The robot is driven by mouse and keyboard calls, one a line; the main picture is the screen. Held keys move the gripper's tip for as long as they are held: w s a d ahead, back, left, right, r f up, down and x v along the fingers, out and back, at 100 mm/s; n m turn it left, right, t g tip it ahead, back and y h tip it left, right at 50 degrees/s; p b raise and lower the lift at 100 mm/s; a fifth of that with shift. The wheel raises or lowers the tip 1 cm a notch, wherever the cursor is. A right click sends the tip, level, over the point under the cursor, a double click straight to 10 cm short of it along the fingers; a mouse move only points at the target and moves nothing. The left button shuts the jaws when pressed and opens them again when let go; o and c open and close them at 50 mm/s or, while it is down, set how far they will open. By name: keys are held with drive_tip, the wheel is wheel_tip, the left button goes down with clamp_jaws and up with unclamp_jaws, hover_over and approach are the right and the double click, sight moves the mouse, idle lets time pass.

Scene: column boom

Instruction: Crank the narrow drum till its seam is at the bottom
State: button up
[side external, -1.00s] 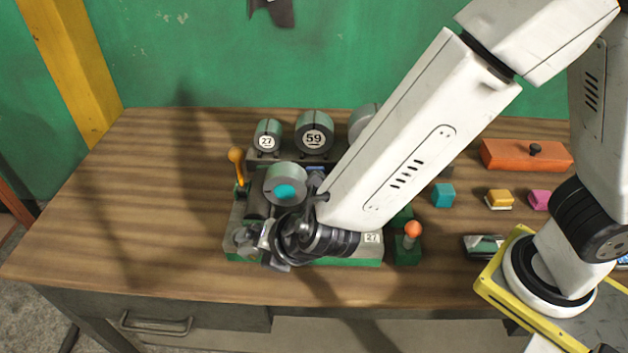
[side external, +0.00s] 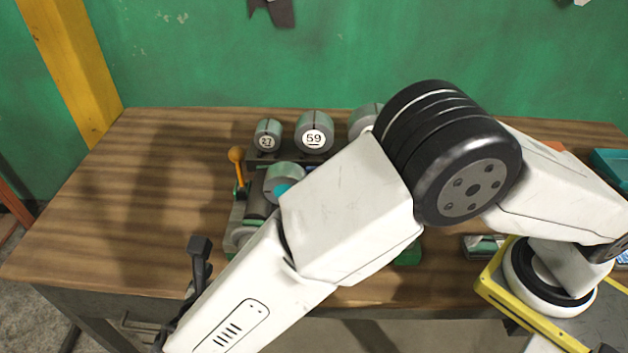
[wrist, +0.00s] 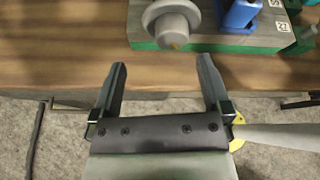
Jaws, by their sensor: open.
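A grey drum with a teal patch (side external: 284,184) sits in front, partly behind my arm. A grey stepped wheel (wrist: 172,22) shows at the device's near edge in the wrist view. My gripper (wrist: 160,78) is open and empty, short of this wheel, by the table's front edge.
An orange-knobbed lever (side external: 237,158) stands at the device's left. A blue part (wrist: 240,12) and a 27 tag (wrist: 284,26) lie right of the wheel. My arm covers much of the device. The table (side external: 140,180) is clear on the left.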

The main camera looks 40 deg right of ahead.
drive_tip(key=shift+s+a+f+g+h, duration=0.15)
drive_tip(key=shift+s+f+g+h, duration=0.05)
drive_tip(key=shift+s+h, duration=0.2)
drive_tip(key=shift+s+a+f+g+h, duration=0.1)
drive_tip(key=shift+s+f+g+h, duration=0.1)
drive_tip(key=shift+s+h, duration=0.15)
drive_tip(key=x, duration=0.7)
drive_tip(key=shift+w+d, duration=0.25)
drive_tip(key=shift+f, duration=0.1)
drive_tip(key=c, duration=1.3)
